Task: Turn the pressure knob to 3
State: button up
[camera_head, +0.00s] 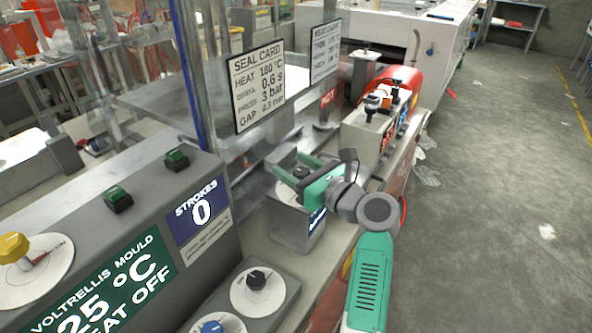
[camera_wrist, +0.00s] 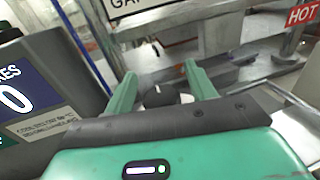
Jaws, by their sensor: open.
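My gripper (camera_head: 286,165) is open, its two green fingers pointing left over a small grey box (camera_head: 290,226) with a white dial on top. The gripper hides most of that dial and part of the box's blue label. In the wrist view my open gripper (camera_wrist: 160,78) has a dark grey shape between and beyond its fingers; I cannot tell whether it is a knob. A black knob (camera_head: 256,280) and a blue knob (camera_head: 215,328) sit on white dials at the front. No readable label shows which knob is pressure. The seal card (camera_head: 258,85) reads 3 bar.
A grey console (camera_head: 205,165) with a strokes display, green buttons and a yellow knob (camera_head: 13,248) stands at left. A blue post (camera_head: 190,75) rises behind it. A hot sign (camera_head: 328,97) and a grey-and-red unit (camera_head: 375,130) stand beyond my gripper. Open floor lies right.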

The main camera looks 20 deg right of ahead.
jog(key=c, duration=1)
jog(key=shift+o, duration=0.2)
jog(key=shift+r+p, duration=0.15)
jog(key=shift+p, duration=0.35)
